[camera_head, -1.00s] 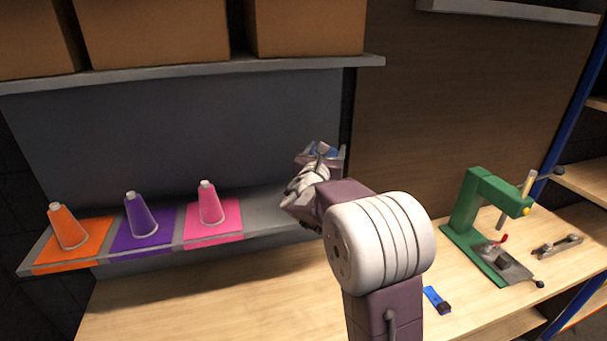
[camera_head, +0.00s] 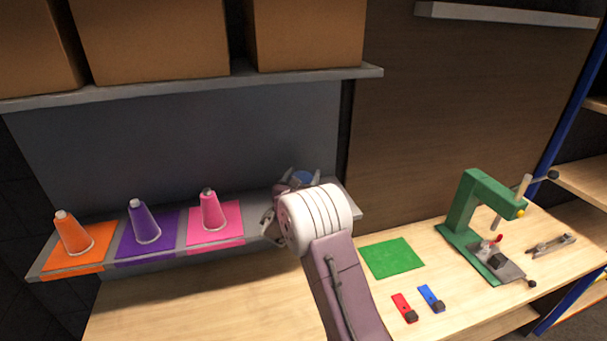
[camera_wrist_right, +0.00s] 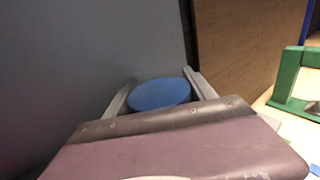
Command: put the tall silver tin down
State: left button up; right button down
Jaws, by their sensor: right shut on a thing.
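My right gripper (camera_head: 303,177) is over the right end of the grey lower shelf, close to the back panel. It is shut on the tin (camera_wrist_right: 160,94), of which only a round blue top shows between the two fingers in the wrist view. The tin's silver side and its base are hidden by my wrist and gripper, so I cannot tell whether it touches the shelf. In the head view a bit of the blue top shows beyond my wrist. My left gripper is not in view.
The lower shelf (camera_head: 352,207) holds orange (camera_head: 75,233), purple (camera_head: 144,222) and pink (camera_head: 212,211) cones on matching mats. Cardboard boxes (camera_head: 150,38) stand on the shelf above. The bench has a green mat (camera_head: 392,258), red (camera_head: 404,307) and blue (camera_head: 431,298) small items and a green press (camera_head: 465,215).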

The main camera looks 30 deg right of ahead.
jog(key=shift+s, duration=0.15)
jog(key=shift+c, duration=2.4)
grip_release()
jog(key=shift+o, duration=0.9)
jog(key=shift+f, duration=0.1)
jog(key=shift+r, duration=0.35)
jog(key=shift+s+a+f+b, duration=0.2)
jog(key=shift+s+a+b, duration=0.25)
jog(key=shift+s+a, duration=0.05)
jog(key=shift+s+a+f+b, duration=0.2)
jog(key=shift+s+a+b, duration=0.2)
jog(key=shift+s+a, duration=0.1)
jog(key=b+v, duration=0.2)
jog(key=v, duration=0.7)
jog(key=shift+r+b, duration=0.3)
jog(key=shift+b, duration=0.05)
